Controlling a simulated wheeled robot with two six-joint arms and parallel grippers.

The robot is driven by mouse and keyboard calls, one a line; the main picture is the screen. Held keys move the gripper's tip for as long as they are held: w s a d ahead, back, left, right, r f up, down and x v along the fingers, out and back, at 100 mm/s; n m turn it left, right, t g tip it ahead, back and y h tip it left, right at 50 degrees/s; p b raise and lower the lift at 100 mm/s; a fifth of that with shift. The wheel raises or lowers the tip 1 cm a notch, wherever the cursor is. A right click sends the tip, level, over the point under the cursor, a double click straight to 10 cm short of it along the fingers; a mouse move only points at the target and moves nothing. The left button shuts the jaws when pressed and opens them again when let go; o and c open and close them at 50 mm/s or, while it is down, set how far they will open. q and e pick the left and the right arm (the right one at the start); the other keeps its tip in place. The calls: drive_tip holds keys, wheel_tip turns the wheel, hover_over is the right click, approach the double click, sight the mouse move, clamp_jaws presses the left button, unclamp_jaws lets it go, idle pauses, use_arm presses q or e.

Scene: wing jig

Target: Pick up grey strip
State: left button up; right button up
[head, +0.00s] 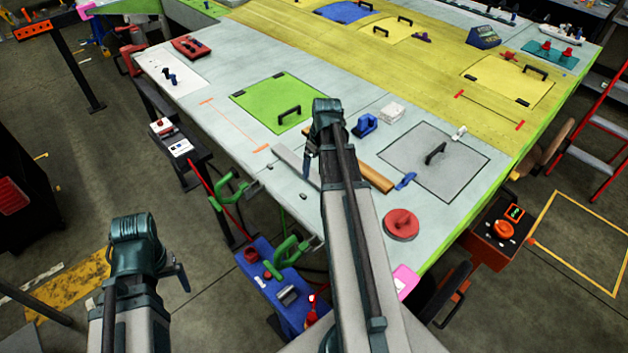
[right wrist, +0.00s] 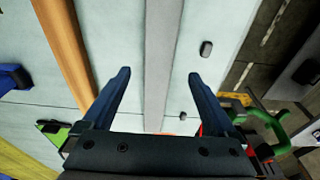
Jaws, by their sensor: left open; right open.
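The grey strip (head: 292,162) lies flat on the pale table panel near its front edge, partly hidden by my right arm in the head view. In the right wrist view the grey strip (right wrist: 162,35) runs lengthwise between the two fingers of my right gripper (right wrist: 159,75). The right gripper is open and above the strip, with nothing held; the height gap is hard to judge. In the head view it is mostly hidden by its own arm. My left gripper (head: 181,274) is low at the left, off the table, open and only partly visible.
A blue tool (head: 366,125), a red disc (head: 401,223) and green clamps (head: 289,251) are near. A green panel (head: 278,103) lies behind.

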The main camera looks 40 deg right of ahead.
sight(314, 176)
drive_tip(key=f+b, duration=0.2)
drive_tip(key=w+f+b, duration=0.1)
drive_tip(key=f+b, duration=0.1)
drive_tip(key=f, duration=0.1)
drive_tip(key=shift+w+d+b, duration=0.1)
drive_tip(key=shift+w+b, duration=0.05)
drive_tip(key=shift+b, duration=0.2)
drive_tip(key=shift+c, duration=0.3)
clamp_jaws()
